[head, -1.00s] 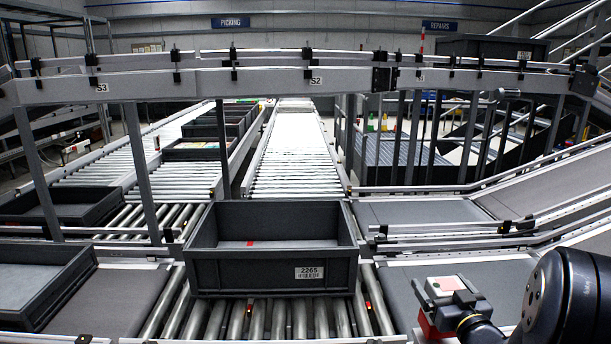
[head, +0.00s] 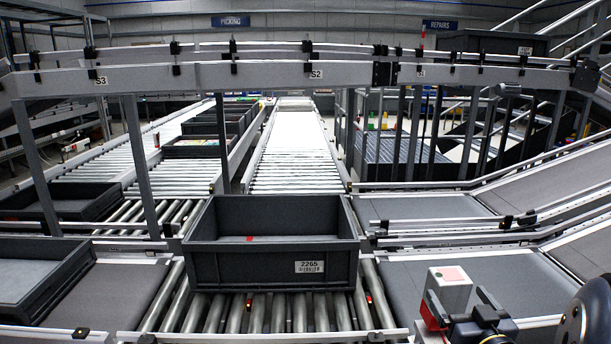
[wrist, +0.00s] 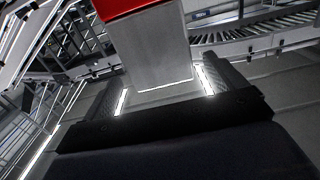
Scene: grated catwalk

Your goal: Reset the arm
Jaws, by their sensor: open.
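My gripper (head: 474,310) is at the lower right of the head view, beside a small grey block (head: 455,290) with a pale red patch on top and a red side. In the wrist view the two black fingers of my gripper (wrist: 163,82) are spread apart. The grey block with its red band (wrist: 150,45) shows between and beyond them. I cannot tell whether the fingers touch it. My dark arm runs off the lower right of the head view.
A grey crate (head: 270,264) labelled 2265 sits on rollers at centre. Another dark crate (head: 40,285) is at left. A metal rail (head: 230,76) on posts crosses above the conveyors. The grey belt (head: 500,277) behind the block looks clear.

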